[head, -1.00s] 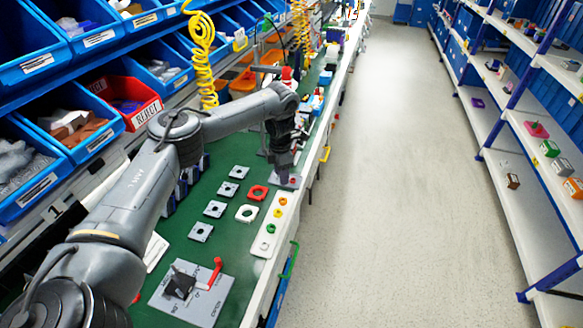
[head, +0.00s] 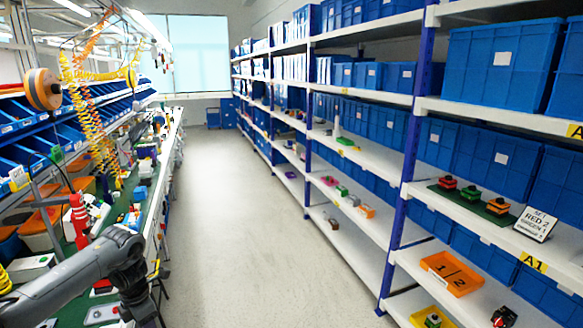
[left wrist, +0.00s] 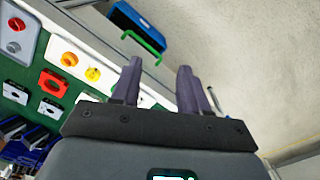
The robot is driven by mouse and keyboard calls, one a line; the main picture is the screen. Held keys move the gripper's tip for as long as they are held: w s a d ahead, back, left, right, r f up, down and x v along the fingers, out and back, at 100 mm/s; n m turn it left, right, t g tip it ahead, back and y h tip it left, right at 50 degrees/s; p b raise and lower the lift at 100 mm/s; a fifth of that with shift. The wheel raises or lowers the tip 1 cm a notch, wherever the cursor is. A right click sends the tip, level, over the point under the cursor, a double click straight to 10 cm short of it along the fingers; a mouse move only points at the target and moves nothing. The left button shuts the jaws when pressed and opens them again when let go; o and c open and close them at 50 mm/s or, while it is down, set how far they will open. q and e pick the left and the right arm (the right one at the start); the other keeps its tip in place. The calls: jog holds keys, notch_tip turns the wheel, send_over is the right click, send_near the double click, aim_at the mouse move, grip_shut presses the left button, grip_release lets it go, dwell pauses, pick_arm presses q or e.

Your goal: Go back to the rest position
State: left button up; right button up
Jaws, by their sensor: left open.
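My left gripper (left wrist: 158,85) is open in the left wrist view, with two purple-grey fingers apart and nothing between them. It hangs over the edge of the green workbench (left wrist: 68,72). In the head view my left arm comes in from the lower left, and its wrist bends down at the bottom edge; the fingers are not clear there. A white strip with coloured rings (left wrist: 82,66) lies near the fingers. A grey block with a red knob (left wrist: 15,25) is at the far left. My right gripper is not in view.
A red square plate (left wrist: 53,83) and a white square plate (left wrist: 50,108) lie on the bench. A blue part with a green handle (left wrist: 145,40) is at the bench edge. White shelves (head: 375,160) with blue bins line the right; the aisle floor (head: 235,230) is clear.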

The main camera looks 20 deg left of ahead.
pick_arm(q)
jog(key=w+d+m, duration=0.2)
jog(key=w+d, duration=0.2)
jog(key=d, duration=0.5)
jog(key=w+d+m, duration=0.2)
jog(key=w+d, duration=0.1)
jog(key=d, duration=0.6)
jog(key=s+d+f+n+t+h, duration=0.15)
jog(key=s+d+f, duration=0.25)
jog(key=d+f, duration=1)
jog(key=s+d+f+n+t+h, duration=0.35)
jog(key=s+d+n, duration=0.3)
jog(key=d, duration=0.55)
jog(key=s+a+r+n+g+y, duration=0.1)
jog(key=s+a+r+n+y, duration=0.3)
jog(key=s+a+n, duration=0.9)
jog(key=s+a+r+n+y, duration=0.4)
jog(key=s+a+n, duration=0.45)
jog(key=n, duration=0.95)
jog(key=s+d+n+h, duration=0.1)
jog(key=d+n+h, duration=0.2)
jog(key=d, duration=0.7)
notch_tip(320, 180, up, 35)
jog(key=p, duration=3.6)
jog(key=shift+a+r, duration=0.15)
jog(key=shift+a, duration=0.15)
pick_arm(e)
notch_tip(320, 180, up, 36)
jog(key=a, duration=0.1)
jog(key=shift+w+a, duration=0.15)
